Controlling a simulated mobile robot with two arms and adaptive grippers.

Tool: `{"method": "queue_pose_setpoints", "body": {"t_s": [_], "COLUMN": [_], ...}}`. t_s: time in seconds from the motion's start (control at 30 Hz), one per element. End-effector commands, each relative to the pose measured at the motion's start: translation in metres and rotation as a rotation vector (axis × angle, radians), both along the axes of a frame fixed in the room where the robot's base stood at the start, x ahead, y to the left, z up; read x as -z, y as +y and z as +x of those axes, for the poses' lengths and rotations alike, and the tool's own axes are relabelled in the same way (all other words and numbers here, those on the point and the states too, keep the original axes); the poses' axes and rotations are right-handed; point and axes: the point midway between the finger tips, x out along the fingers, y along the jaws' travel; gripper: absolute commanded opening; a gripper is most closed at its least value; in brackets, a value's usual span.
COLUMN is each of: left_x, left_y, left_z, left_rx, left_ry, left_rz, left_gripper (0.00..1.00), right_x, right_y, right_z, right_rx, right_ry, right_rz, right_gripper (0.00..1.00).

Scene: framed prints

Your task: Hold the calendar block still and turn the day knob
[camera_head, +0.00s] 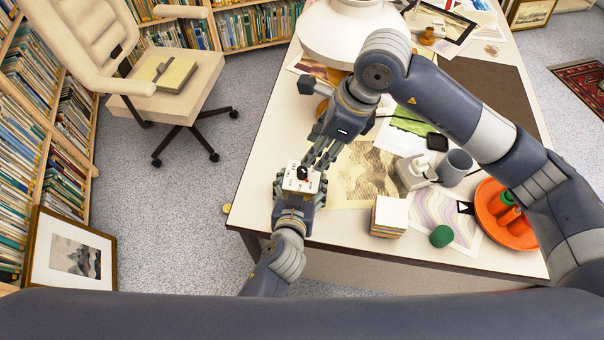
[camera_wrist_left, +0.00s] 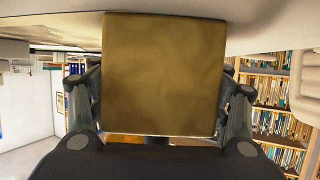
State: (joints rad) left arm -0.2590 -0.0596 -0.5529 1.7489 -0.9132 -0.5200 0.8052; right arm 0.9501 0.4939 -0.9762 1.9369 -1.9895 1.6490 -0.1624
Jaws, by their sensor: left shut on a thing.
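The white calendar block (camera_head: 294,184) is at the left edge of the desk in the head view, with a black day knob (camera_head: 302,173) on its upward face. My left gripper (camera_head: 300,186) is shut on the block, a finger on each side. In the left wrist view the block's plain brown side (camera_wrist_left: 165,75) fills the space between the fingers. My right gripper (camera_head: 317,160) reaches down from above, its fingertips close to the knob. Whether they touch the knob, and how far they are apart, is not clear.
The desk (camera_head: 262,190) holds prints, a stack of coloured blocks (camera_head: 388,216), a green round thing (camera_head: 441,236), a grey mug (camera_head: 455,167) and an orange tray (camera_head: 517,236). A white lamp (camera_head: 345,30) stands behind. A chair (camera_head: 170,75) and bookshelves are at the left.

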Motion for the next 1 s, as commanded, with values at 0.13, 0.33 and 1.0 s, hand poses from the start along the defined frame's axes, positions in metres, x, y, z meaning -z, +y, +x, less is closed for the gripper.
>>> {"method": "queue_pose_setpoints", "body": {"t_s": [0.13,0.33,1.0], "left_x": [0.001,0.001,0.002], "left_y": [0.000,0.000,0.000], "left_z": [-0.001,-0.001,-0.001], "left_rx": [0.001,0.001,0.000], "left_ry": [0.002,0.002,0.004], "left_rz": [0.001,0.001,0.001], "left_gripper": [0.35,0.35,0.35], "right_x": [-0.006,-0.015,0.007], "right_y": [0.013,0.028,0.034], "right_z": [0.003,0.007,0.012], "right_rx": [-0.205,-0.571,-0.988], "right_ry": [-0.030,-0.068,-0.071], "right_rz": [-0.066,-0.190,-0.334], "right_gripper": [0.41,0.41,0.41]}}
